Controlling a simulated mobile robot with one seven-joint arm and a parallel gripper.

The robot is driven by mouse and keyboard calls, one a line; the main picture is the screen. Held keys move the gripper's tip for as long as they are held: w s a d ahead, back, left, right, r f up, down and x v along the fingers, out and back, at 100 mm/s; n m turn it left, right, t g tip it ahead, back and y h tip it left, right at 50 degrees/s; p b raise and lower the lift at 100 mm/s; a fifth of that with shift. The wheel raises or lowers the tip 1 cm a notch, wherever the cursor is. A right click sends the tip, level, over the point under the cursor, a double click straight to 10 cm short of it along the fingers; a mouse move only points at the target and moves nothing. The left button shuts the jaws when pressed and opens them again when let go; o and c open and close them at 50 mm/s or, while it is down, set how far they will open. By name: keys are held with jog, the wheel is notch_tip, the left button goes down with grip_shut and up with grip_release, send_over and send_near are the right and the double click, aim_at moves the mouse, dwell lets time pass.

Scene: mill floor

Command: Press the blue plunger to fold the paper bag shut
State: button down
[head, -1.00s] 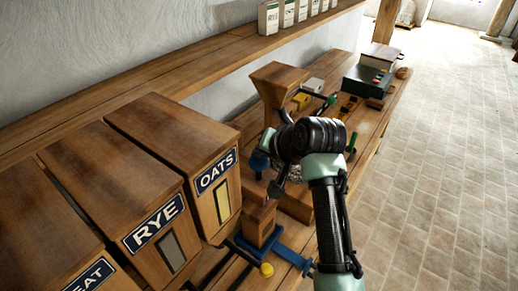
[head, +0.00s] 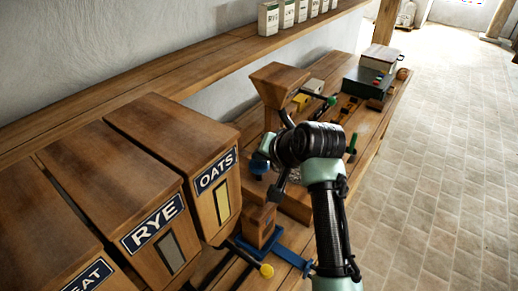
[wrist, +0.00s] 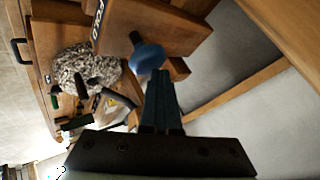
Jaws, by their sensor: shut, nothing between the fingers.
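The blue plunger (head: 259,165) has a round blue knob and shows left of my arm in the head view. In the wrist view its knob (wrist: 149,58) sits on a dark stem against a wooden block with a partly readable label. My gripper (head: 277,192) is shut and empty. In the wrist view its closed fingertips (wrist: 160,74) are right beside the knob's lower edge; I cannot tell whether they touch it. I cannot make out the paper bag in either view.
Wooden bins marked RYE (head: 153,232) and OATS (head: 214,190) stand at left. A wooden hopper (head: 278,82) rises behind my arm. A grainy stone (wrist: 86,70) is near the plunger. The floor at right is clear.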

jog(key=shift+r+p, duration=2.3)
jog(key=shift+r, duration=0.15)
jog(key=shift+r, duration=0.1)
notch_tip(320, 180, up, 5)
jog(key=p, duration=0.4)
